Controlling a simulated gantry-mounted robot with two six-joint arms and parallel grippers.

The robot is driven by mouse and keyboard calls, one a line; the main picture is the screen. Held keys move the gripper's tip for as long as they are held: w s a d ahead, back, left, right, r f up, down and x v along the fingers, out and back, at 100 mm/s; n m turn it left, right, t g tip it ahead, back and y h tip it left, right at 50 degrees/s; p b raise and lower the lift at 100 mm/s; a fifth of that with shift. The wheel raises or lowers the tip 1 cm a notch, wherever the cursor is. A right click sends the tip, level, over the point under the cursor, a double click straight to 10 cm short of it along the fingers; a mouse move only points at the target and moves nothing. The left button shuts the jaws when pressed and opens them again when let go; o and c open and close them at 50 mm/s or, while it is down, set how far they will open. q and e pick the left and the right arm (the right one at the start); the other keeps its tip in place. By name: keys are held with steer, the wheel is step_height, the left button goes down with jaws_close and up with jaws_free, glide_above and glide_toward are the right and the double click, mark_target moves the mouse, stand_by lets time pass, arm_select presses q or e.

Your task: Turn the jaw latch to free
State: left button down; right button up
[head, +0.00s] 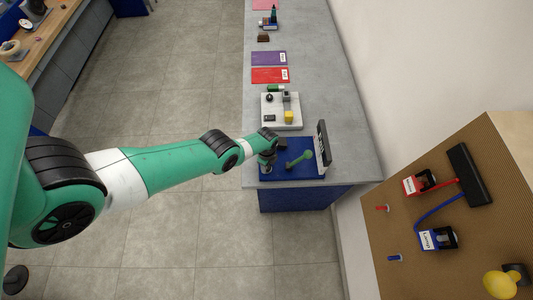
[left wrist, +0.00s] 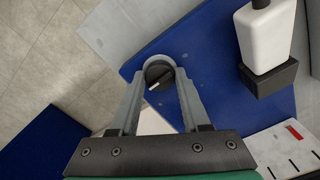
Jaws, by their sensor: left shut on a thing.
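The jaw latch looks to be a round black knob (left wrist: 159,74) with a white pointer line, in a grey round housing at the edge of a blue board (left wrist: 210,60). The line slants to the lower left in the left wrist view. My left gripper (left wrist: 160,80) has a finger on each side of the knob and is shut on it. In the head view my left gripper (head: 267,162) is at the left side of the blue board (head: 310,172), and the knob is hidden there. My right gripper is not in view.
A green handle-like part (head: 299,160) stands on the board, with an upright dark panel (head: 323,147) to its right. Behind is a pale tray (head: 283,122) with small parts. A pegboard (head: 400,265) stands at right.

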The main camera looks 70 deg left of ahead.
arm_select(q)
steer(key=shift+m, duration=0.3)
steer(key=shift+c, duration=1.9)
jaws_free()
